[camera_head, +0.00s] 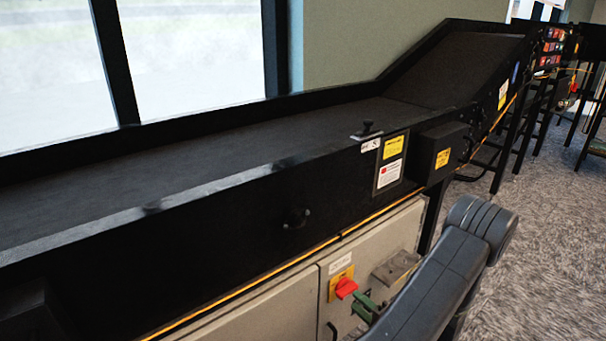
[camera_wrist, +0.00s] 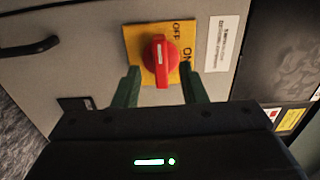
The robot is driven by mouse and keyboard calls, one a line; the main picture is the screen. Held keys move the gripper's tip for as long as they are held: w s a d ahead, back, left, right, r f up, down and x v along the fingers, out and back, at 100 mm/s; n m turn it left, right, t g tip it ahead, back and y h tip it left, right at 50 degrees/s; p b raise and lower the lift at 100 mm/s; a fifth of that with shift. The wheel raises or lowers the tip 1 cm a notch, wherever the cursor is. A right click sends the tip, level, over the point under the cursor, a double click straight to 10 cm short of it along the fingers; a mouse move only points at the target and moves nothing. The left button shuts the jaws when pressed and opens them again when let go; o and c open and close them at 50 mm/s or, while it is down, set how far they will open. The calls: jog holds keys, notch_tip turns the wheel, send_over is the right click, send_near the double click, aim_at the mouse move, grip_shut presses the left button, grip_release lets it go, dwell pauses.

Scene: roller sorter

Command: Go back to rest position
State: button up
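My gripper (camera_wrist: 160,88) is open, its two green fingers spread wide. In the wrist view a red rotary knob (camera_wrist: 161,62) on a yellow plate (camera_wrist: 135,42) marked OFF and ON shows between and beyond the fingers, with gaps on both sides. I cannot tell which mark the knob points at. In the head view the same red knob (camera_head: 346,288) is on the front of a light grey cabinet (camera_head: 285,318). My green gripper fingers (camera_head: 364,306) are just right of and below the knob. My dark arm reaches in from the lower right.
A long black conveyor (camera_head: 190,165) runs above the cabinet and slopes up at the far right. A black box (camera_head: 440,150) juts from its side. A black cabinet handle (camera_wrist: 30,46) shows at left in the wrist view. Grey carpet (camera_head: 550,240) lies open at right.

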aim_at(349, 294)
jog(key=shift+b+x, duration=0.4)
jog(key=shift+x, duration=1.75)
